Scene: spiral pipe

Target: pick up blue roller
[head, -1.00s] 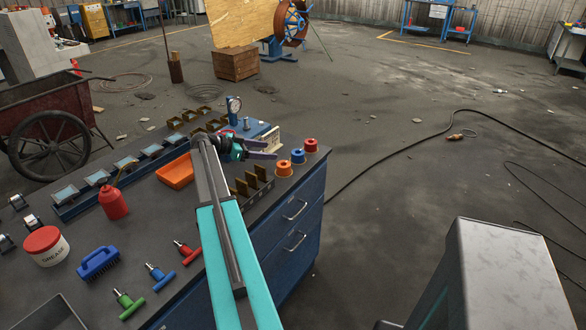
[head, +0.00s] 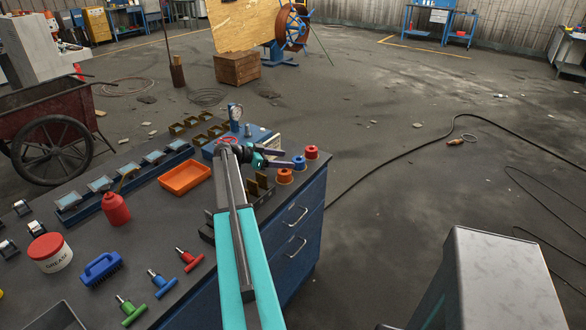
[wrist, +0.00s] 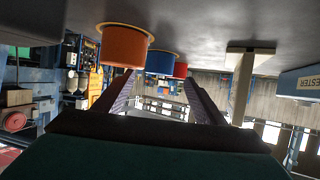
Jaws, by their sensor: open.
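The blue roller (head: 299,162) stands at the bench's right edge, between the orange roller (head: 285,176) and the red roller (head: 311,152). My gripper (head: 288,158) is open and empty, its purple fingers pointing right, with the tips close to the blue roller. In the upside-down wrist view, the blue roller (wrist: 159,62) appears ahead between the fingertips, partly hidden by the orange roller (wrist: 124,47). The orange roller is nearer, by the left finger. The red roller (wrist: 180,70) is behind. I cannot tell whether any finger touches a roller.
The dark workbench (head: 150,230) also holds an orange tray (head: 185,177), a pressure gauge (head: 235,110) on a blue block, and brown upright plates (head: 262,184) near my arm. A red bottle (head: 116,208) stands further left. Open floor lies right of the bench.

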